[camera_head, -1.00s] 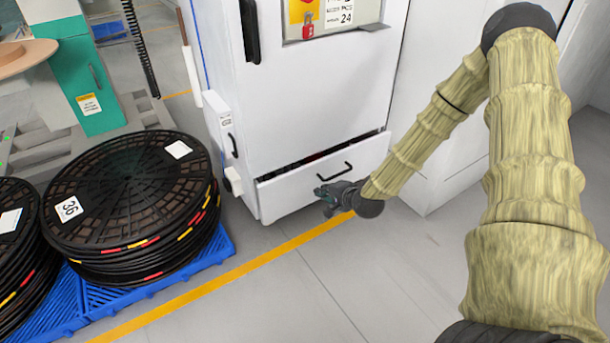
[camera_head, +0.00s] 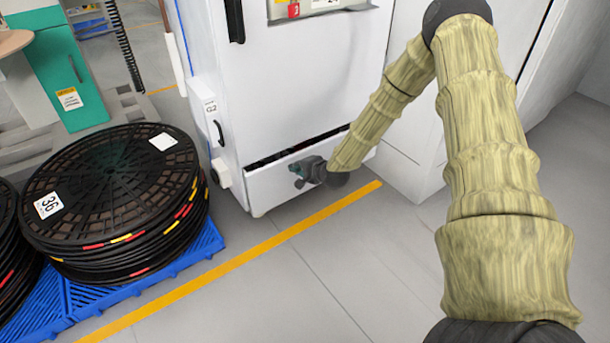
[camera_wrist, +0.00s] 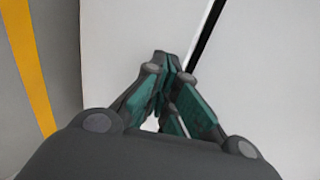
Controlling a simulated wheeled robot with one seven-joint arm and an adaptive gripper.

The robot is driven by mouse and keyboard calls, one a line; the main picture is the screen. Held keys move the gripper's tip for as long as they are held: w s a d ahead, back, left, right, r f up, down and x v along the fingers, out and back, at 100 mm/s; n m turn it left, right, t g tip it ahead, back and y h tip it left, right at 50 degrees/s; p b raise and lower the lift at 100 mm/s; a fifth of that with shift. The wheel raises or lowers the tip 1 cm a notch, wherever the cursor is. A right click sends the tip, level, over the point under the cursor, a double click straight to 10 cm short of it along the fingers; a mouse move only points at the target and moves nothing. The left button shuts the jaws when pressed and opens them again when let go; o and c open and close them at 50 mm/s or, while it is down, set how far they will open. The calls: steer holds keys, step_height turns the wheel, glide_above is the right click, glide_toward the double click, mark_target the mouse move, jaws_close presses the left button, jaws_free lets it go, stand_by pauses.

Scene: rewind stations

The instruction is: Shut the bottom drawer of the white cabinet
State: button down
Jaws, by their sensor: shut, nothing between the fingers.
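The white cabinet (camera_head: 300,80) stands in the upper middle of the head view. Its bottom drawer (camera_head: 265,188) is slightly open, with a dark gap along its top edge. My gripper (camera_head: 296,175) is shut and empty at the drawer's front, and my wrist hides the drawer handle. In the wrist view my gripper (camera_wrist: 167,65) has its teal-padded fingers together against or very near a white surface, with a dark slanted gap beside them. I cannot tell whether the fingertips touch the drawer.
A stack of black cable reels (camera_head: 110,195) sits on a blue pallet (camera_head: 190,260) to the left. A yellow floor line (camera_head: 240,258) runs in front of the cabinet. A teal machine (camera_head: 68,75) stands at the back left. The floor in front is clear.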

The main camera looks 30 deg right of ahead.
steer(key=shift+w+a+b, duration=0.1)
steer(key=shift+w+b, duration=0.2)
steer(key=shift+w, duration=0.7)
steer(key=w, duration=0.5)
steer(key=shift+a+r+p, duration=0.15)
steer(key=shift+p, duration=0.25)
steer(key=shift+w+r, duration=0.1)
steer(key=shift+w, duration=0.05)
